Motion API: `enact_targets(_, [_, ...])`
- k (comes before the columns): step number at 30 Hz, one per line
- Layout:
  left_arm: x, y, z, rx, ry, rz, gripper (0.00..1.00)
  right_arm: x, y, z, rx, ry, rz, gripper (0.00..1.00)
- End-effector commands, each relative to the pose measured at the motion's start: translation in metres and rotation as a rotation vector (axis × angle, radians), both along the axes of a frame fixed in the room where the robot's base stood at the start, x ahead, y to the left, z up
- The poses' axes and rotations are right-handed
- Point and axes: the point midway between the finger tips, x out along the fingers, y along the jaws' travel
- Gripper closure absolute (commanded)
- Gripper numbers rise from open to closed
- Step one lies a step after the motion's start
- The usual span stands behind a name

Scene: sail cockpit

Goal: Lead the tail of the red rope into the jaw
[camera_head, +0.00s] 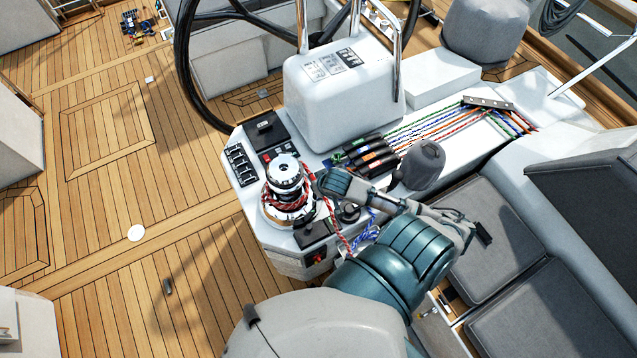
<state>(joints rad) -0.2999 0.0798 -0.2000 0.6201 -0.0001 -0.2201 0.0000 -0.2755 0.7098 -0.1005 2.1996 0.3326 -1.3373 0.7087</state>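The silver winch (283,168) stands on the white console at centre. The red rope (272,200) is wrapped around its drum. A length of red rope runs from the winch down past the console's front edge, beside a blue rope bundle (366,234). The jaw is probably the ringed top of the winch, but its slot is too small to make out. My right gripper (318,184) is just right of the winch, close to the red rope. Its fingers are small and partly hidden by my wrist, so I cannot tell whether they hold the rope. My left gripper is out of view.
Rope clutches (370,155) with coloured lines lie behind my forearm. A grey covered winch (422,163) stands to their right. A black steering wheel (186,70) and a white pedestal (340,95) rise behind. Grey cushions (490,235) lie right. The wooden deck at left is mostly clear.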

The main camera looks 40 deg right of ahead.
Motion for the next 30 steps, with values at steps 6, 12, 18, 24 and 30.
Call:
enact_targets(6, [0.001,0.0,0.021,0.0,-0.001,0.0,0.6,-0.004,0.015,0.005,0.005,0.001,-0.11,1.0])
enact_targets(12, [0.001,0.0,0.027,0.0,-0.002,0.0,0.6,-0.007,0.026,0.002,-0.001,-0.001,-0.216,0.78])
enact_targets(18, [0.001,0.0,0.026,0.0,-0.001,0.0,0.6,-0.008,0.025,0.0,-0.001,0.0,-0.213,0.54])
enact_targets(24, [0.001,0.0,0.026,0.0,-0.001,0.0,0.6,-0.008,0.024,0.0,-0.001,0.001,-0.212,0.34])
enact_targets(30, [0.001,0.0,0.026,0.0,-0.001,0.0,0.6,-0.008,0.024,0.0,0.0,0.0,-0.211,0.29])
